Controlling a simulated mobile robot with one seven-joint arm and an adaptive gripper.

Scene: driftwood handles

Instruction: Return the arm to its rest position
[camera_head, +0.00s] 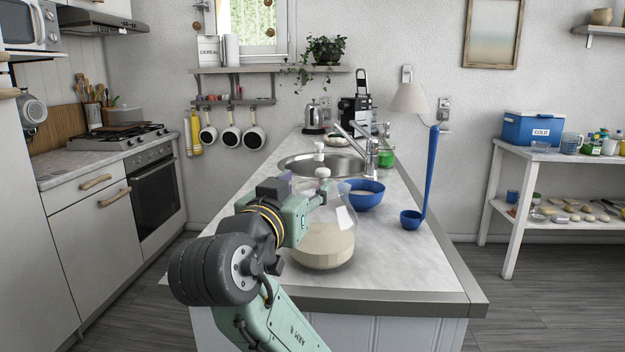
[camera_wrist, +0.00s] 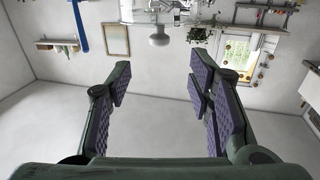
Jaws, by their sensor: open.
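My gripper (camera_head: 305,193) is at the end of my green and black arm, above the front part of the counter. It is beside the upper part of a clear glass jar (camera_head: 322,245) and overlaps it in the head view; I cannot tell if they touch. The jar has a white knob on top and pale contents. In the wrist view my gripper (camera_wrist: 160,80) has its two purple-padded fingers spread wide, with nothing between them.
A blue bowl (camera_head: 366,194) and a tall-handled blue ladle (camera_head: 411,219) are on the counter (camera_head: 400,268) right of the jar. Behind are the sink (camera_head: 300,163) and faucet (camera_head: 354,142). The stove (camera_head: 110,134) is left. Open floor (camera_head: 510,290) lies to the right.

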